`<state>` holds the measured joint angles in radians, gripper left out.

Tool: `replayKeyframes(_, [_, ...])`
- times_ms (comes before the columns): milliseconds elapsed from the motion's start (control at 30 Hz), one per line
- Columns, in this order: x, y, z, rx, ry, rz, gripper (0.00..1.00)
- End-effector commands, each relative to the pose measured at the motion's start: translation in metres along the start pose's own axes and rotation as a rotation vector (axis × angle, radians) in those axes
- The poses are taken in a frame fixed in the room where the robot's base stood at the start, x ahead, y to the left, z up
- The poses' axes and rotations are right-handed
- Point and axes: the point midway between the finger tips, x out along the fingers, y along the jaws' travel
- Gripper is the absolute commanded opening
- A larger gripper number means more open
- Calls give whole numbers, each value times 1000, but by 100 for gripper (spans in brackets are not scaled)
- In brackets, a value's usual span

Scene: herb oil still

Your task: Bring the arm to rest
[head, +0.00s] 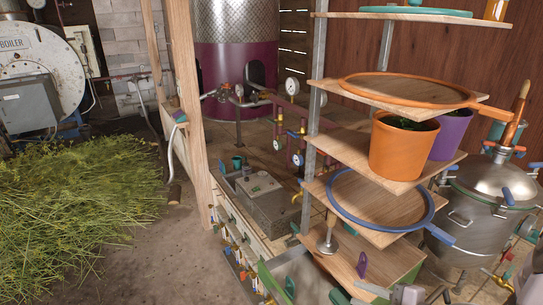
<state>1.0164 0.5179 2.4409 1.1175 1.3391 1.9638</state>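My gripper and arm do not show clearly anywhere in the head view. I cannot see whether the gripper holds anything. The wooden shelf rack (312,130) stands right of centre. An orange pot (403,150) with green leaves in it stands upright on one of its shelves, and a purple pot (452,136) stands behind it to the right. An orange ring-shaped frame (470,98) lies on the shelf above. A blue ring-shaped frame (433,212) lies on the shelf below.
A steel lidded vessel (470,205) stands at the right. A heap of cut herbs (75,205) covers the left floor, before the boiler (40,75). A wooden post (186,90) rises near centre. Bare floor (165,260) lies between heap and bench. A maroon still (235,65) stands behind.

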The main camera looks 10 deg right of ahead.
Motion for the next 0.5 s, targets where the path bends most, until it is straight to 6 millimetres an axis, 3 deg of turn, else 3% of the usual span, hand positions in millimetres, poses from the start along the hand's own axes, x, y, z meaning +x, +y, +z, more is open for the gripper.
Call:
replayKeyframes(167, [17, -6, -99, -946, 263, -217, 27])
replayKeyframes(267, [10, -27, -159, -1753, 532, -308, 27])
replayKeyframes(300, [2, -36, -178, -2128, 669, -323, 27])
replayKeyframes(367, [-12, -45, -199, -2674, 882, -315, 27])
replayKeyframes(400, [-22, -47, -208, 2928, -993, 289, 27])
replayKeyframes(500, [-40, -43, -222, 2287, -822, 152, 27])
